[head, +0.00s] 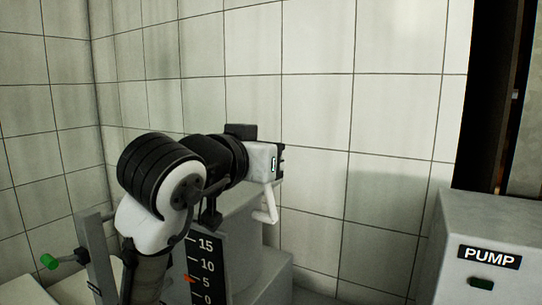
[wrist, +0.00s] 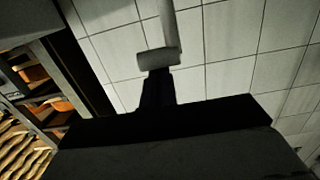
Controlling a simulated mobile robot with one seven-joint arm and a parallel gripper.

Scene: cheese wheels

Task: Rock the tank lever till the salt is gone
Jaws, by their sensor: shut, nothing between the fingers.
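The grey tank (head: 240,240) stands low in the middle of the head view, partly behind my arm. Its black gauge (head: 207,268) reads 0 to 15, with an orange pointer near 5. A pale bar with a crosspiece (head: 268,208) shows just below my gripper (head: 281,162); it may be the tank lever. In the wrist view, a pale bar ending in a crosspiece (wrist: 158,58) sits just beyond my dark fingers (wrist: 156,82). I cannot tell whether they touch. My gripper is shut and empty. No salt is visible.
A grey pump box (head: 490,245) with a green button stands at the right. A green-knobbed handle (head: 48,261) is at the lower left. The tiled wall (head: 320,90) is close behind. The wrist view shows shelves with orange goods (wrist: 35,73) at the left.

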